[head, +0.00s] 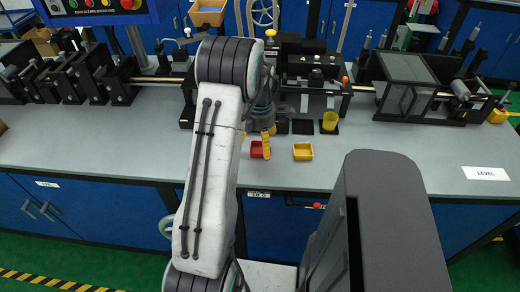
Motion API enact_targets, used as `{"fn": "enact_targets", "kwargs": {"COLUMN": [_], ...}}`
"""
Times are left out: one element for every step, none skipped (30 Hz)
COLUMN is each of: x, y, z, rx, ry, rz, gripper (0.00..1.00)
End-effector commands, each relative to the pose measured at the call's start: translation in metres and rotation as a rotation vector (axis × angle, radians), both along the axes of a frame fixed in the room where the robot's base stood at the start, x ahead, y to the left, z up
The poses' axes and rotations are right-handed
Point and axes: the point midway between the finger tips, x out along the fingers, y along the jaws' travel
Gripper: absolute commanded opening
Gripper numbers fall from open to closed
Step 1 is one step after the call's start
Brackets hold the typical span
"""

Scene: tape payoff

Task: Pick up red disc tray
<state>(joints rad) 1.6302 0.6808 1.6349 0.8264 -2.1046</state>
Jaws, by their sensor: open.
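The red tray (257,149) is a small, shallow open box on the grey worktop near its front edge, in the middle of the head view. It is partly hidden by my gripper. My gripper (262,140) points down over the red tray with its yellow-orange fingertips apart. It is open, and nothing shows held in it. One finger overlaps the right side of the tray in the picture; I cannot tell whether it touches.
A yellow tray (303,151) sits just right of the red one. A yellow cup (330,121) stands behind it on a dark pad. The tape machine (312,90) runs along the back.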

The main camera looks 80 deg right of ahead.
Motion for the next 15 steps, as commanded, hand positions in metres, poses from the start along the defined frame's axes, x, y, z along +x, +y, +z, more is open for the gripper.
{"fn": "enact_targets", "kwargs": {"x": [0.000,0.000,0.000,0.000,0.000,0.000,0.000,0.000,0.000,0.000,0.000,0.000,0.000,0.000,0.000], "y": [0.001,0.001,0.001,0.001,0.001,0.001,0.001,0.001,0.000,0.000,0.000,0.000,0.000,0.000,0.000], "z": [-0.006,-0.010,-0.014,-0.017,-0.019,-0.022,-0.024,-0.025,-0.026,-0.027,-0.027,-0.027,-0.027,-0.027,-0.027], "rx": [0.004,0.004,0.002,0.002,0.002,0.002,0.002,0.001,0.000,-0.001,-0.001,-0.001,-0.001,-0.001,-0.001], "ry": [0.000,0.000,0.000,0.000,0.000,0.000,0.000,0.000,0.000,0.000,0.000,0.000,0.000,0.000,0.000], "rz": [-0.001,-0.001,-0.001,-0.001,-0.001,-0.001,-0.001,-0.001,-0.001,-0.001,-0.001,-0.001,-0.001,-0.001,-0.001], "gripper": [0.90,0.90,0.90,0.90,0.90,0.90,0.90,0.90,0.90,0.90,0.90,0.90,0.90,0.90,0.90]}}
